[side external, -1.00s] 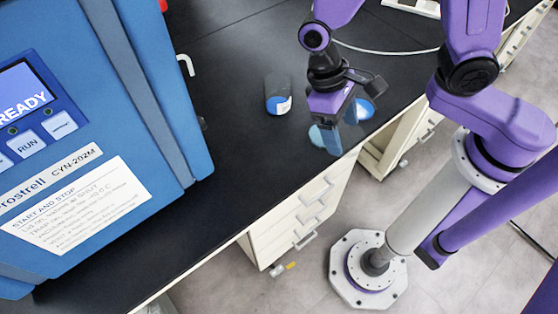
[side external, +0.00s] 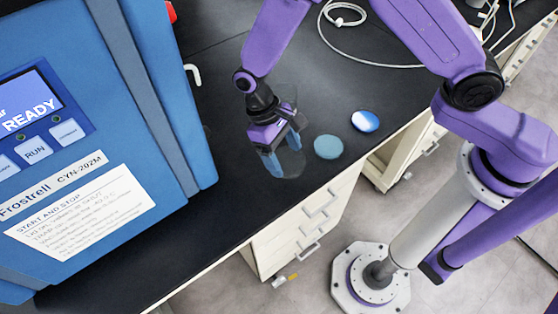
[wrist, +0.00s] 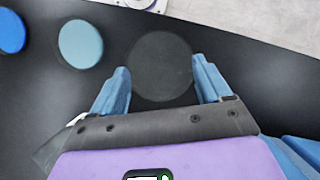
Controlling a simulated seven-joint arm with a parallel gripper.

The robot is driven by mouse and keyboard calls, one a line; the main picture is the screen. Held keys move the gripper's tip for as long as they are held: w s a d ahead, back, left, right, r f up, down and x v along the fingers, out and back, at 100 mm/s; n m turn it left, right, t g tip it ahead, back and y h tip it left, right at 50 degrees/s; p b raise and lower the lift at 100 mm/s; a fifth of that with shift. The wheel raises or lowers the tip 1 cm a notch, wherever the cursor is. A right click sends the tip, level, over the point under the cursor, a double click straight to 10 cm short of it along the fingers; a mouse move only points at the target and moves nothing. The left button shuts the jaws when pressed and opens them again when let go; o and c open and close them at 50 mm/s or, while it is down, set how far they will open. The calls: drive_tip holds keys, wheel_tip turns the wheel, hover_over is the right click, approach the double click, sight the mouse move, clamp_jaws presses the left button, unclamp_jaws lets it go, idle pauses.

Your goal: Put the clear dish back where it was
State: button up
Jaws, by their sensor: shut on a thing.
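The clear dish (side external: 291,168) shows as a see-through round disc at my fingertips in the side external view. In the wrist view the dish (wrist: 160,65) is a dark, see-through circle between my two blue fingers. My gripper (side external: 281,160) is shut on it, left of a teal disc (side external: 328,147), over the black bench. Whether the dish touches the bench is not clear. In the wrist view my gripper (wrist: 161,88) has one finger on each side of the dish.
A blue-and-white round object (side external: 365,121) lies right of the teal disc. The blue freeze dryer (side external: 110,100) fills the left. The bench's front edge is close to the dish. A white cable (side external: 345,45) lies at the back.

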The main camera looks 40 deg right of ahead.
drive_tip(key=shift+w+a+f, duration=0.2)
drive_tip(key=shift+w+f, duration=0.1)
drive_tip(key=shift+f, duration=0.1)
drive_tip(key=shift+w+a+f, duration=0.15)
drive_tip(key=shift+f, duration=1.6)
drive_tip(key=shift+f, duration=0.15)
drive_tip(key=o, duration=1.1)
drive_tip(key=shift+v, duration=6.15)
